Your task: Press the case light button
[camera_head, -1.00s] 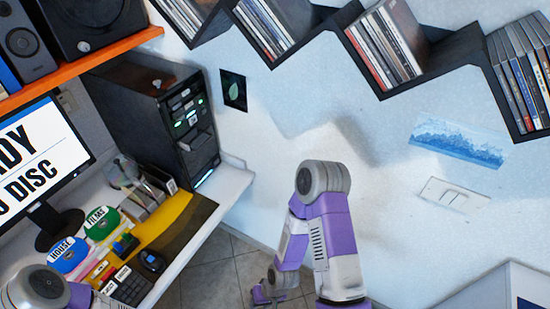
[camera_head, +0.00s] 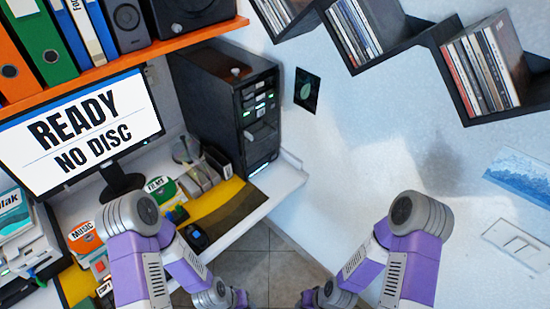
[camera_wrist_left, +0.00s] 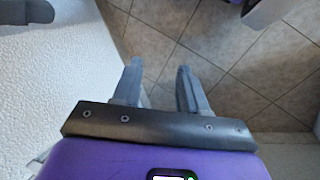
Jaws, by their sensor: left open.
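The black computer case (camera_head: 212,92) stands upright on the white desk, right of the monitor. Its front panel (camera_head: 258,125) faces right and shows drive slots, small green lights and a lit strip near the bottom. A small brownish round spot (camera_head: 235,71) is on its top; I cannot tell whether this is the light button. My left gripper (camera_head: 240,299) is low at the bottom edge, below and apart from the case. In the left wrist view (camera_wrist_left: 158,78) its two fingers are apart with nothing between them, above floor tiles. My right gripper (camera_head: 308,299) is small and low; its jaws are unclear.
A monitor (camera_head: 82,130) reads "READY NO DISC". An orange shelf (camera_head: 130,52) with binders and speakers overhangs the desk (camera_head: 262,205). Disc bins, stationery and a mouse (camera_head: 197,238) crowd the desk. Wall shelves (camera_head: 375,62) hold discs. Tiled floor (camera_head: 268,262) is open between my arms.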

